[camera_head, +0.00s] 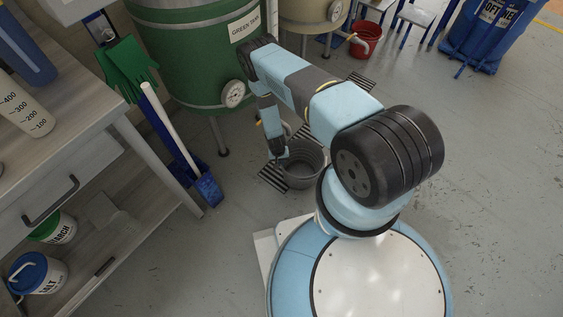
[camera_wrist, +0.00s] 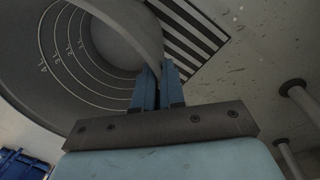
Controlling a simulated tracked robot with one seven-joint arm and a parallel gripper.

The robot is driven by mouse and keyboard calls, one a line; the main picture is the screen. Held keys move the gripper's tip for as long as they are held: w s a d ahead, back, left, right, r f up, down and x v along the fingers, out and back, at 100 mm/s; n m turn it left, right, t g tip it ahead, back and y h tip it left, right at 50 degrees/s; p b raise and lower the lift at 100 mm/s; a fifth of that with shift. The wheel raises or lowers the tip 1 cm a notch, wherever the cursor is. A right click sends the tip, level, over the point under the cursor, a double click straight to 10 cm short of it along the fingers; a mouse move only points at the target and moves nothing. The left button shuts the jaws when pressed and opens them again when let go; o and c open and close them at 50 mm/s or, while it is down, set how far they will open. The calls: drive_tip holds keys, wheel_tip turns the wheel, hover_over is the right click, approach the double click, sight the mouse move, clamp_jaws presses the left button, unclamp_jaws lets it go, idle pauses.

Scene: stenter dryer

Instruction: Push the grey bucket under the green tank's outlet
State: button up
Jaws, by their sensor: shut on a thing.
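The grey bucket (camera_head: 305,168) stands on the floor below my arm, partly over a striped floor grate (camera_head: 272,178). The green tank (camera_head: 190,60) stands behind it on legs, labelled GREEN TANK, with a round gauge on its side. My gripper (camera_head: 280,153) reaches down to the bucket's left rim. In the wrist view my gripper (camera_wrist: 158,72) is shut on the rim of the bucket (camera_wrist: 72,50), whose inside shows ring-shaped litre marks. The grate (camera_wrist: 188,38) shows just beyond the bucket.
A bench (camera_head: 75,125) with shelves is at the left. A blue dustpan (camera_head: 208,188) and a white-handled tool lean beside it. A cream tank (camera_head: 308,22) and a red bucket (camera_head: 367,40) stand at the back. Tank legs (camera_wrist: 300,100) are near my gripper.

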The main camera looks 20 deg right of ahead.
drive_tip(key=shift+w, duration=0.15)
clamp_jaws()
drive_tip(key=shift+w+a, duration=0.15)
drive_tip(key=shift+w, duration=0.7)
drive_tip(key=shift+w+a, duration=0.15)
drive_tip(key=shift+w, duration=0.7)
drive_tip(key=o, duration=0.7)
unclamp_jaws()
drive_tip(key=shift+a, duration=0.1)
drive_tip(key=shift+c, duration=0.2)
wheel_tip(320, 180, up, 14)
drive_tip(key=a, duration=0.1)
drive_tip(key=shift+a+f, duration=0.2)
drive_tip(key=shift+w, duration=0.1)
